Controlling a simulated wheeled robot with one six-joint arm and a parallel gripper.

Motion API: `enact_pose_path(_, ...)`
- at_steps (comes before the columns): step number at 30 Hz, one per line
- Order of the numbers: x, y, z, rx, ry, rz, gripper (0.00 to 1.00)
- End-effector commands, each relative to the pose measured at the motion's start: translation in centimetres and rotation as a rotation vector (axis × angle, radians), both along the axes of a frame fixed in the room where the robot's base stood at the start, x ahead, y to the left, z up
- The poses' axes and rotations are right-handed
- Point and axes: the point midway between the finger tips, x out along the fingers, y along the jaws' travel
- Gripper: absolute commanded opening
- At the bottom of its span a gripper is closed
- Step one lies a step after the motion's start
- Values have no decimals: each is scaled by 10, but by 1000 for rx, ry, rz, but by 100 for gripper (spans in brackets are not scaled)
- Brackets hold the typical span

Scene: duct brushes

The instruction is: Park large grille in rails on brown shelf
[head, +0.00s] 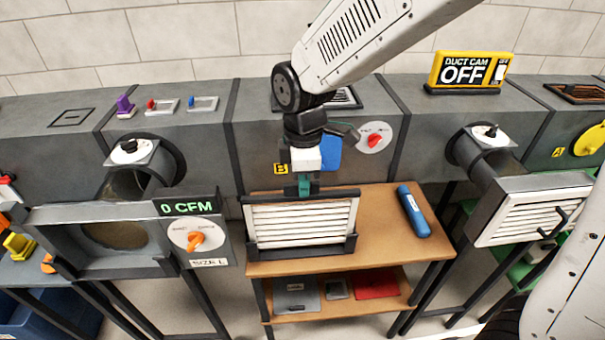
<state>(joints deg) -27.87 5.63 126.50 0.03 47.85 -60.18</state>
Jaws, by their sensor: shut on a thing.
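The large white louvred grille (300,224) stands upright in the dark rails (303,250) on the top of the brown shelf (385,225). My gripper (304,185) is above the grille's top edge and shut on it, with its teal part at the middle of that edge. The fingertips are small and partly hidden, so the exact contact is hard to see. I cannot tell whether the grille's lower edge is fully seated, as the front rail covers it.
A blue cylinder (413,211) lies on the shelf's right side. Left is an open duct box with a "0 CFM" meter (190,208). Right is a duct with another white grille (530,216). Grey ducting with a red-knobbed dial (375,138) runs behind. Flat items lie on the lower shelf.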

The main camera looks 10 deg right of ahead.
Motion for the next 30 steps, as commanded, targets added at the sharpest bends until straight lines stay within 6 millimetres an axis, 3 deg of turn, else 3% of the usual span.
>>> enact_pose_path(15,0,0,-27,0,0,0,0)
enact_pose_path(30,0,0,-30,0,0,0,0)
